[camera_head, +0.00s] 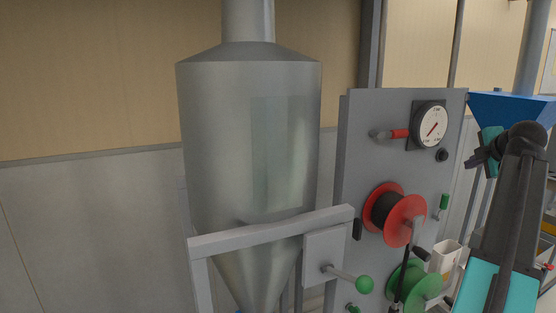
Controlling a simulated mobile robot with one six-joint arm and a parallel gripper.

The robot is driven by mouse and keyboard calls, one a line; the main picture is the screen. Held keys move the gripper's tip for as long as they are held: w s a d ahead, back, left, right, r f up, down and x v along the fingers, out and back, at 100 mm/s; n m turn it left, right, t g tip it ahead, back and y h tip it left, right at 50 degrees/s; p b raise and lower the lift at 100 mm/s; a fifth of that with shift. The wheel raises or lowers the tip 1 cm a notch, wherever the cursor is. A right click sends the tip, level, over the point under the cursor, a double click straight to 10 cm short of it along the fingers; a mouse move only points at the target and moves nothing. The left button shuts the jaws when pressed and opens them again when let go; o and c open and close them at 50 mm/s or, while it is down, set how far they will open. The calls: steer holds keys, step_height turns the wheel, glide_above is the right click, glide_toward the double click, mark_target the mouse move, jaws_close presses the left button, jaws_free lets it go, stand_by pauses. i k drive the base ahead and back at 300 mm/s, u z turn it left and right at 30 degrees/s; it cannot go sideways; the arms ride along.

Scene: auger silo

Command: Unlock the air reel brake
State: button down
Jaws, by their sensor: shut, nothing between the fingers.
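A red reel (394,214) with dark hose wound on it is mounted on a grey upright panel (362,140). A green reel (415,286) sits below it. I cannot tell from the picture which one is the air reel. A small green handle (444,202) is on the panel to the right of the red reel, and a small black part (357,229) is to its left. Either could be a brake. My gripper (473,161) is at the right, in front of the panel's right edge and the blue hopper. It is small in view, shut and empty, apart from the reels.
A grey silo (245,140) with a frame rail (270,232) stands left. A green-knobbed lever (364,284) juts forward below. A blue hopper (510,108) is at right.

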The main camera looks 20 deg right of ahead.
mark_target(357, 228)
steer(key=k, duration=1)
